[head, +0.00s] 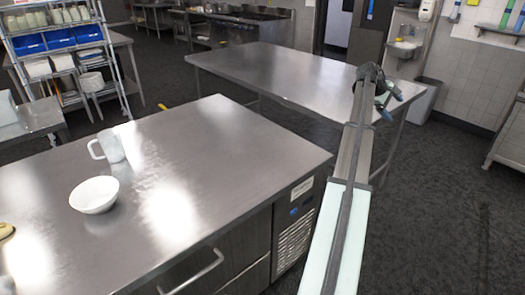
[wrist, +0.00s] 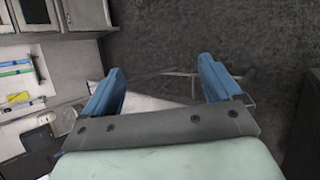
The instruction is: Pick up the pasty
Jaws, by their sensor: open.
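A small tan, rounded thing, which may be the pasty (head: 6,230), lies on the near steel counter (head: 225,140) at the far left. The picture edge cuts it off, so I cannot be sure what it is. My gripper (head: 387,97) is raised at the end of the outstretched arm, far to the right of it, and appears in front of the far table. In the wrist view my gripper (wrist: 160,72) has its two blue fingers spread wide with nothing between them. The pasty does not show in the wrist view.
A white bowl (head: 94,195) and a pale mug (head: 108,146) stand on the near counter's left half; its right half is clear. A bare steel table (head: 290,72) stands behind. A wire shelf (head: 62,55) with blue bins is at the back left. Dark floor lies between.

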